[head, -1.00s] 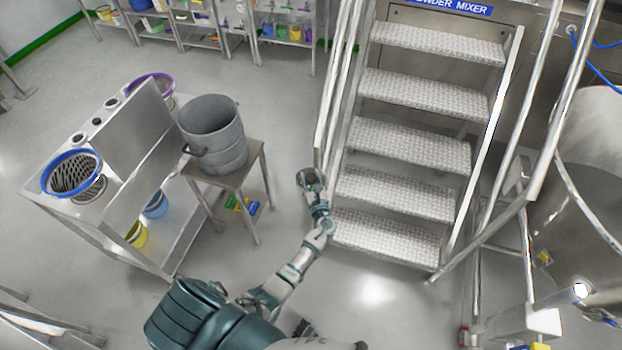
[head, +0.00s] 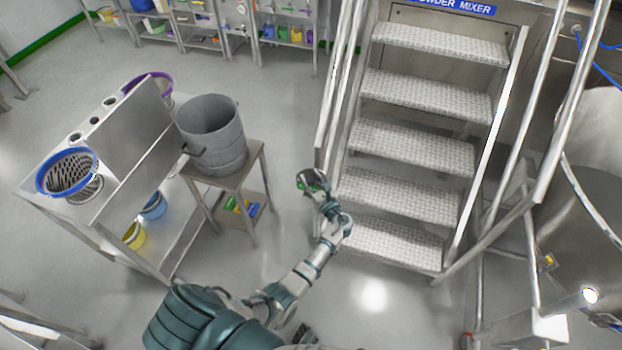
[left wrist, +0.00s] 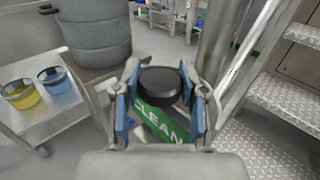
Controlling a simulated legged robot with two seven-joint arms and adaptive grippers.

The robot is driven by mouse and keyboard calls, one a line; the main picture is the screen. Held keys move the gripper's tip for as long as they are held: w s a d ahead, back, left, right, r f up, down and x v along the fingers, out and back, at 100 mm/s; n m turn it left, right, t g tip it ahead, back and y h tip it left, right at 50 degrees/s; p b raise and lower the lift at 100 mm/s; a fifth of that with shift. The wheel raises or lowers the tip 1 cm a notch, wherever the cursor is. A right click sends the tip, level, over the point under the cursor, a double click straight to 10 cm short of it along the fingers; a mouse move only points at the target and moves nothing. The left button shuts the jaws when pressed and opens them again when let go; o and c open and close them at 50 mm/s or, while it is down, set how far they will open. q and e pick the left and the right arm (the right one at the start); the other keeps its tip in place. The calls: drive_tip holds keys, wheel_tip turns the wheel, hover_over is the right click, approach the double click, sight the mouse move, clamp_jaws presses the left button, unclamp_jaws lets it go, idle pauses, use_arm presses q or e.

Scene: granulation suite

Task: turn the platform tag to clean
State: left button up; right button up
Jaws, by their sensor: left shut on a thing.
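The platform tag is a green plate (left wrist: 165,124) lettered CLEAN, with a thick black round knob (left wrist: 162,86) above it in the left wrist view. My left gripper (left wrist: 163,88) has its blue-padded fingers on both sides of the knob and is shut on it. The fingers and palm hide part of the plate, and the lettering runs at a slant. In the head view my left gripper (head: 312,183) is beside the lower left of the stairs, with a little green showing at it. My right gripper is not in view.
Metal stairs (head: 407,148) with handrails rise just right of the gripper. A grey drum (head: 212,135) stands on a small stand at left, beside a steel bench (head: 92,205) with a blue-rimmed basket (head: 67,173). Floor between stand and stairs is clear.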

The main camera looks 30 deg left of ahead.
use_arm(q)
drive_tip(key=o, duration=1.2)
drive_tip(key=shift+w+d+r, duration=0.1)
drive_tip(key=shift+r, duration=0.05)
drive_tip(key=shift+c, duration=0.2)
drive_tip(key=shift+d, duration=0.15)
drive_tip(key=v, duration=1.2)
